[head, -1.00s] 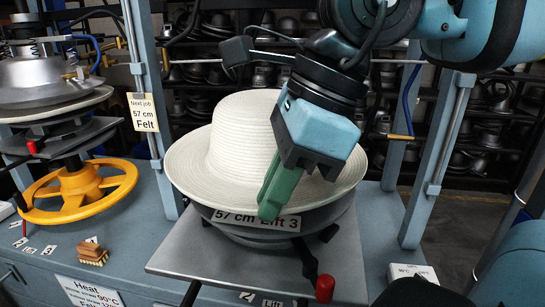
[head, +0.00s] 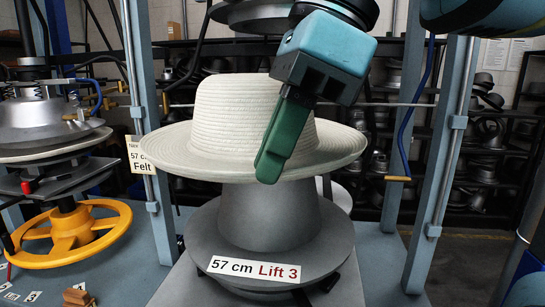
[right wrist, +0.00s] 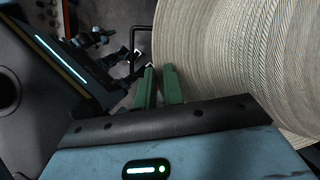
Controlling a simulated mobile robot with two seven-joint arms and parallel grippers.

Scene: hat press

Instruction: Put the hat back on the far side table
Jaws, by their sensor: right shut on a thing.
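The cream woven hat (head: 255,105) is upright, its wide brim nearly level. My right gripper (head: 272,165) comes down from the upper right, its green fingers shut on the near right part of the brim. In the right wrist view the hat's ribbed weave (right wrist: 240,60) fills the right side, beside the green fingers (right wrist: 158,85). Below the hat stands the grey metal hat block (head: 270,215), labelled 57 cm Lift 3. The brim is well above the block's flange. The block's top is hidden under the hat. I cannot make out the far side table for certain.
Blue-grey press posts (head: 440,150) stand right and left of the hat. At left is another press with a yellow handwheel (head: 70,235). Dark racks with several metal blocks (head: 480,140) fill the back. A pale rounded thing (head: 337,193) shows behind the block.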

